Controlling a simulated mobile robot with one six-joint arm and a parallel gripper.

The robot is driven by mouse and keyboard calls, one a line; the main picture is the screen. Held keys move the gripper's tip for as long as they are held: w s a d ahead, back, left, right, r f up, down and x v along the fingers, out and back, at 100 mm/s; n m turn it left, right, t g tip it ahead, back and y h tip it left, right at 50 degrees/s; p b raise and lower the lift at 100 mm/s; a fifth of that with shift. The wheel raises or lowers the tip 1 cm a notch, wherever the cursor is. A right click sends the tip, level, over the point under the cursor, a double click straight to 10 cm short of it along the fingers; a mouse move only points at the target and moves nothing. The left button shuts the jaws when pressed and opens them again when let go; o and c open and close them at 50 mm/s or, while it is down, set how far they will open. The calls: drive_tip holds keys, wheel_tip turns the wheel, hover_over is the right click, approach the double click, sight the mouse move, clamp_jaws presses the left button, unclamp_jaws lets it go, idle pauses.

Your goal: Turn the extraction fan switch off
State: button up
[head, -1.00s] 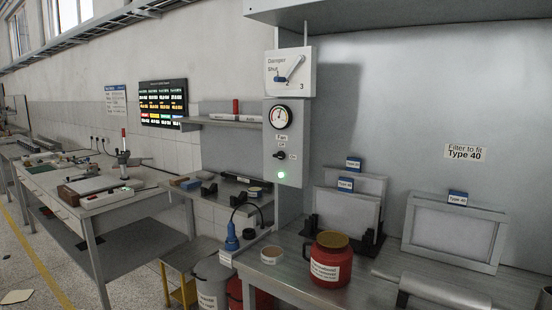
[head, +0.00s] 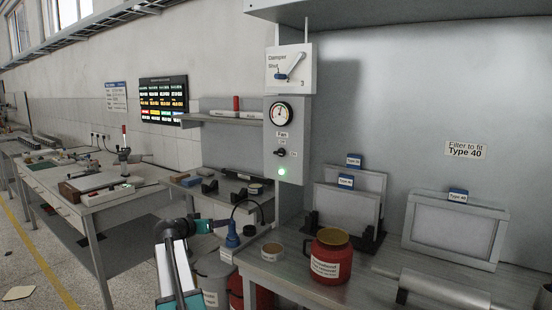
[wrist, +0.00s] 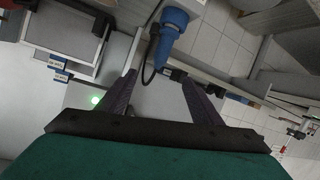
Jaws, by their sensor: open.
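The fan switch (head: 281,153) is a small dark knob on the grey control panel (head: 271,140), under a "Fan" label and a round gauge. A green lamp (head: 282,171) glows just below it. My gripper (head: 222,224) is low and left of the panel in the head view, well below the switch and touching nothing that I can make out. In the wrist view its two dark fingers (wrist: 158,78) are spread apart with nothing between them. The green lamp (wrist: 95,100) shows left of the fingers there; the switch itself cannot be made out.
A blue plug-like thing (head: 232,236) with a dark cable stands close by my gripper. A red jar (head: 330,258) and framed filters (head: 454,232) stand on the bench at right. A damper lever (head: 290,68) is above the gauge. The space before the panel is clear.

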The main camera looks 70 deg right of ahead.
drive_tip(key=s+d+r+m+g+h, duration=0.1)
drive_tip(key=s+d+r, duration=0.25)
drive_tip(key=r, duration=0.35)
drive_tip(key=s+d+r+m+g+h, duration=0.1)
drive_tip(key=s+d+r+m, duration=0.2)
drive_tip(key=r, duration=0.4)
drive_tip(key=g+h, duration=0.1)
approach(278, 153)
drive_tip(key=v, duration=0.5)
drive_tip(key=shift+w+f+m, duration=0.1)
drive_tip(key=shift+w+m, duration=0.05)
drive_tip(key=shift+m, duration=0.25)
drive_tip(key=shift+d, duration=0.2)
drive_tip(key=p+x, duration=0.3)
drive_tip(key=x, duration=1)
drive_tip(key=shift+d+p, duration=0.2)
drive_tip(key=shift+p, duration=0.1)
drive_tip(key=shift+c, duration=0.2)
drive_tip(key=c, duration=1)
